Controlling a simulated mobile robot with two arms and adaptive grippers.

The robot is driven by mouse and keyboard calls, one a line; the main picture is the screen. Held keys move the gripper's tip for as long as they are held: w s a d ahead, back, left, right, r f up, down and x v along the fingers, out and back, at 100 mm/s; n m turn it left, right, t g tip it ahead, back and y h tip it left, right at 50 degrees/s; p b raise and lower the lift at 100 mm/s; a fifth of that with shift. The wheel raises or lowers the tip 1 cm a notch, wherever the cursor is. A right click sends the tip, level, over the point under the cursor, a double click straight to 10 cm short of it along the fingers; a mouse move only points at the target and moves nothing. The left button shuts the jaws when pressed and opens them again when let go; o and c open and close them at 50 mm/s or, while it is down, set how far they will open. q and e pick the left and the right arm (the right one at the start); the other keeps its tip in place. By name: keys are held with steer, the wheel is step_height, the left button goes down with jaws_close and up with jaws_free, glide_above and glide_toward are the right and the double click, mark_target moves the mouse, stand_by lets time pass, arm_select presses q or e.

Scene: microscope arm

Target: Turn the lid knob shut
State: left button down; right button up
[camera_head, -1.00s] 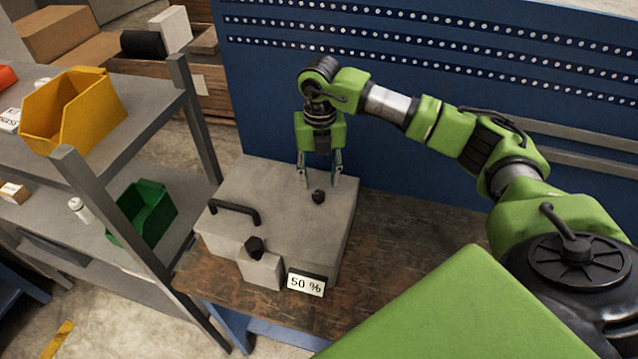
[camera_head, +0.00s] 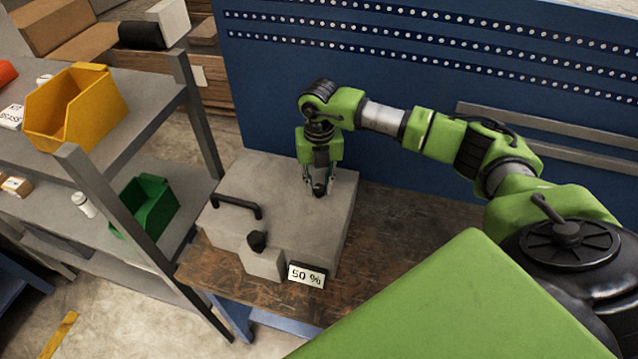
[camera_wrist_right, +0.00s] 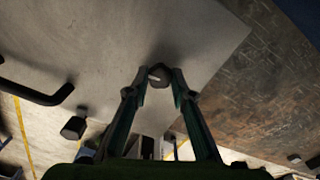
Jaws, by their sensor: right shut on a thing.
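The grey box (camera_head: 285,190) stands on the wooden bench with its lid on top. The small black lid knob sits near the lid's back right; in the head view the gripper mostly hides it. In the right wrist view the knob (camera_wrist_right: 159,74) shows between the fingertips, with a pale mark on it. My right gripper (camera_head: 319,190) points down and is shut on the lid knob; it also shows in the right wrist view (camera_wrist_right: 160,80). My left gripper is not in view.
A black handle (camera_head: 237,205) rises from the lid's left side. A second black knob (camera_head: 257,240) sits on a front block, beside a "50 %" label (camera_head: 306,275). A shelf with a yellow bin (camera_head: 75,110) and green bin (camera_head: 150,205) stands left. Bare bench (camera_head: 400,235) lies right.

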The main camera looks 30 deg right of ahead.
steer(key=shift+f+n+b, duration=0.15)
steer(key=shift+n+b, duration=0.65)
steer(key=shift+b, duration=0.35)
steer(key=n+b, duration=0.6)
steer(key=shift+b, duration=0.3)
steer(key=n+b, duration=0.3)
steer(key=n, duration=0.1)
steer(key=shift+b, duration=0.35)
steer(key=shift+r+n+b, duration=0.2)
steer(key=shift+n+b, duration=1)
steer(key=shift+n, duration=1)
steer(key=shift+d, duration=0.1)
steer(key=shift+r, duration=0.1)
steer(key=o, duration=1.1)
steer(key=shift+o, duration=0.2)
